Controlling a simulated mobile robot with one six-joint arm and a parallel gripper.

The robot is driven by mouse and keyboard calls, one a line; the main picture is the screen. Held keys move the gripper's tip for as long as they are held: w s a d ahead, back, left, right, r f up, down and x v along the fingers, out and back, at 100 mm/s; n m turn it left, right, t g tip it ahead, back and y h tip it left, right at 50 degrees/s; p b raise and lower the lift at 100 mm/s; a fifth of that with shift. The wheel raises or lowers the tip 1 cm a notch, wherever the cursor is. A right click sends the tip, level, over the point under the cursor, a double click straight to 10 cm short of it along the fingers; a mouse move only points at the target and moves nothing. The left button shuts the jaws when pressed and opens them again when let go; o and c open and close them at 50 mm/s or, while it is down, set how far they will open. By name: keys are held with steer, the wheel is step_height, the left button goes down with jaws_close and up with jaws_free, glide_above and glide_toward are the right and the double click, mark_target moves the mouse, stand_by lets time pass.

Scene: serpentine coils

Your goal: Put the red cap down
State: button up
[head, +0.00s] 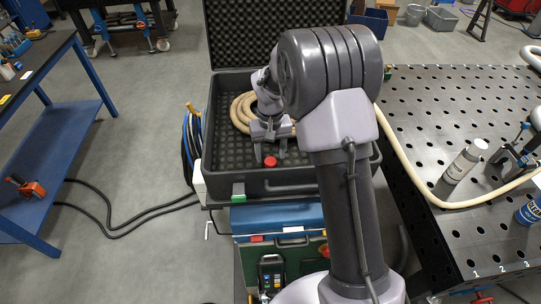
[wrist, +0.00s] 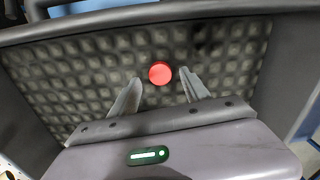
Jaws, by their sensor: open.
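The red cap (head: 270,162) sits on the dark foam floor of the open black case (head: 285,182), near its front wall. In the wrist view the red cap (wrist: 160,73) lies just beyond and between my fingertips, with a gap to each finger. My gripper (head: 269,152) is inside the case, pointing down, and is open and empty. In the wrist view my gripper (wrist: 160,85) shows both fingers apart. Part of the case is hidden behind my arm.
A beige hose (head: 241,112) lies coiled in the case behind my gripper and runs right onto the perforated table (head: 450,100). A bottle (head: 462,162) stands on that table. A blue workbench (head: 62,120) is at the left. A blue toolbox (head: 275,217) sits below the case.

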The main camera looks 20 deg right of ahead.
mark_target(270, 163)
steer(key=s+a+r+m+t+p, duration=0.1)
steer(key=s+r, duration=0.2)
steer(key=r, duration=0.7)
steer(key=s+a+r+t+p, duration=0.1)
steer(key=s+r, duration=0.3)
steer(key=r, duration=0.6)
steer(key=s+a+r+m+t+y, duration=0.1)
steer(key=s+a+r+t, duration=0.1)
steer(key=s, duration=0.8)
steer(key=s+a+r+m+t+y, duration=0.1)
steer(key=s+a+r, duration=0.1)
steer(key=s, duration=0.9)
steer(key=shift+r+m+t, duration=0.2)
steer(key=shift+m+t, duration=0.1)
steer(key=shift+t, duration=0.1)
